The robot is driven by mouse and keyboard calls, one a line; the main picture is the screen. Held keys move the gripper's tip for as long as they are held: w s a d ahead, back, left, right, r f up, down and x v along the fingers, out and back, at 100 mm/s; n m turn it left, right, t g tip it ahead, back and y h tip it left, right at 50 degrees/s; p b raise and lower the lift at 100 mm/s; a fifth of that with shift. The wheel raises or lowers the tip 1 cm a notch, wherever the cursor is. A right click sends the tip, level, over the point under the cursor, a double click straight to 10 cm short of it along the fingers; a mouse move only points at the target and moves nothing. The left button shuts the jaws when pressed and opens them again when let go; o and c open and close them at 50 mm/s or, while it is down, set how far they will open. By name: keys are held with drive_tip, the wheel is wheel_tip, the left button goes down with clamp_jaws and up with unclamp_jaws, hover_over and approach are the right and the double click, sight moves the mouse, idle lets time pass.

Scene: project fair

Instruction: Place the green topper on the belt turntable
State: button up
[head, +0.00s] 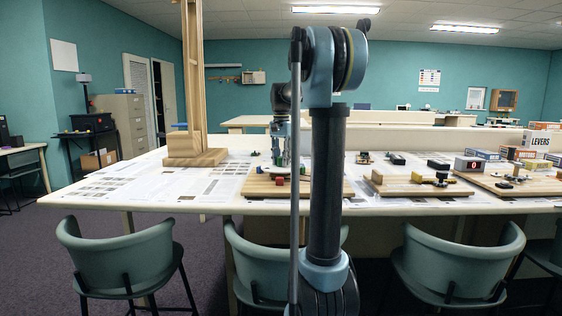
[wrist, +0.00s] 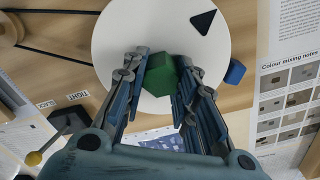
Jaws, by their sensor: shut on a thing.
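The green topper (wrist: 158,76) is between the fingers of my gripper (wrist: 158,82), which is shut on it. In the wrist view the topper overlaps the white disc of the belt turntable (wrist: 124,32); I cannot tell whether it touches the disc. The disc has a black triangle (wrist: 204,22) near its edge. In the head view my gripper (head: 282,165) points down over the turntable's wooden board (head: 258,188), and my arm hides part of the board.
A blue block (wrist: 235,72) lies just beside the disc. A tall wooden frame (head: 195,155) stands left of the board. Other wooden exhibits (head: 420,188) are to the right.

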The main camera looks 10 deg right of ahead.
drive_tip(key=shift+f, duration=0.1)
drive_tip(key=o, duration=0.8)
drive_tip(key=shift+o, duration=0.2)
wheel_tip(320, 180, up, 12)
